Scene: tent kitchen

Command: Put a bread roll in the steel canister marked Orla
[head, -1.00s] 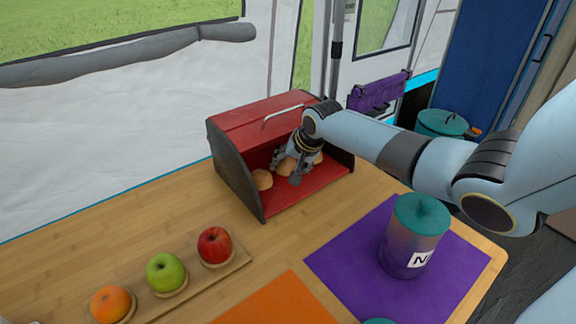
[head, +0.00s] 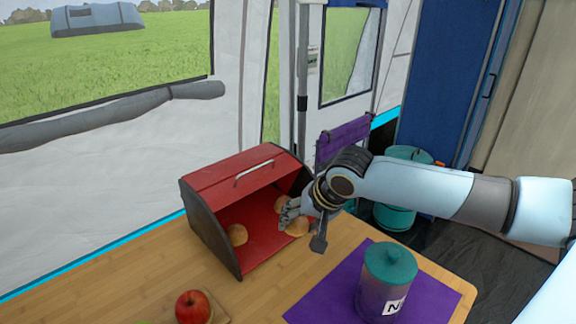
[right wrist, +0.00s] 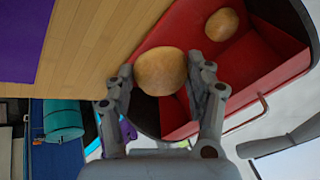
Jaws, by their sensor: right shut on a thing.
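My right gripper (head: 300,212) is shut on a bread roll (head: 297,227) at the right front of the open red bread box (head: 258,218). The right wrist view shows this roll (right wrist: 160,73) between the two fingers. Another roll (head: 237,234) lies in the box at the left, and one (head: 279,203) lies behind the gripper. A canister (head: 374,300) with a teal lid (head: 390,263) stands upright on the purple mat; its label shows what looks like an N. I see no canister marked Orla. My left gripper is not in view.
The purple mat (head: 430,297) covers the wooden table's right part. A red apple (head: 193,307) sits at the table's front left. Teal containers (head: 394,218) stand beyond the table. The wood between box and mat is clear.

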